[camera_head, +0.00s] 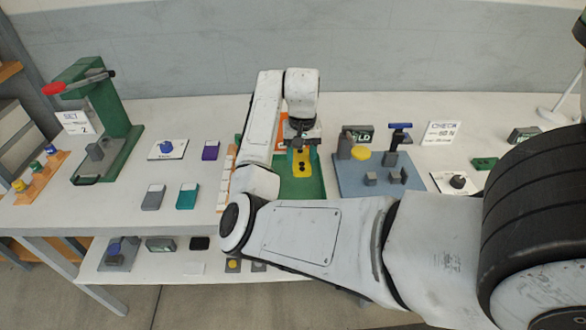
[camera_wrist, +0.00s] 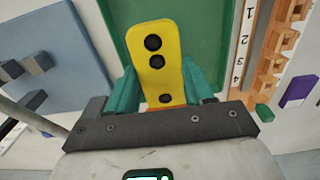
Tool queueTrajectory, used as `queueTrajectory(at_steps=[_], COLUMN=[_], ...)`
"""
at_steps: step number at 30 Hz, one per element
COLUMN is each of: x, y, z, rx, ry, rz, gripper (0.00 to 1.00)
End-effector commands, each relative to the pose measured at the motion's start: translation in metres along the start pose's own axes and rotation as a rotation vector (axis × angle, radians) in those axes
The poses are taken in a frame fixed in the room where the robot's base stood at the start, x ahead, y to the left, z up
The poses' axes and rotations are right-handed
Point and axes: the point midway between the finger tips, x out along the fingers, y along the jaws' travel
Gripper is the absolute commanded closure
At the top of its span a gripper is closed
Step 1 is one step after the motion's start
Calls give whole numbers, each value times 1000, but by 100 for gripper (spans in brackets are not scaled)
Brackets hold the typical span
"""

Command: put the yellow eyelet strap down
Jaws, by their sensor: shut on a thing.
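The yellow eyelet strap (camera_head: 301,163) is a flat plate with dark holes, seen near the middle of the head view over a green mat (camera_head: 313,186). In the wrist view the strap (camera_wrist: 158,58) stands up between the two teal fingers of my gripper (camera_wrist: 165,88), which is shut on its lower end. Two dark holes show toward its far end and another sits near the jaws. The green mat (camera_wrist: 185,20) lies behind the strap in the wrist view. I cannot tell whether the strap touches the mat.
A numbered white strip and orange rack (camera_wrist: 272,45) run along one side of the mat. A blue-grey board (camera_head: 375,183) with blocks and a yellow disc is right of it. A green press (camera_head: 115,120) with a red handle stands left. Grey and teal blocks (camera_head: 187,196) lie between.

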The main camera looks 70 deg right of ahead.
Motion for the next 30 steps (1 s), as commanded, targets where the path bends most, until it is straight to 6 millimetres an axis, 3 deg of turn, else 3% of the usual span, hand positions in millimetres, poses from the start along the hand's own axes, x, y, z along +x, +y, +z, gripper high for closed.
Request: queueTrajectory(at_steps=[6,13,19,30], x=[28,41,66,73], y=[-14,-20,-20,-20], z=[-20,-29,-29,-29], rx=[-1,0,0,1], ry=[-1,0,0,2], rz=[-2,-1,-2,-1], gripper=[82,82,82,82])
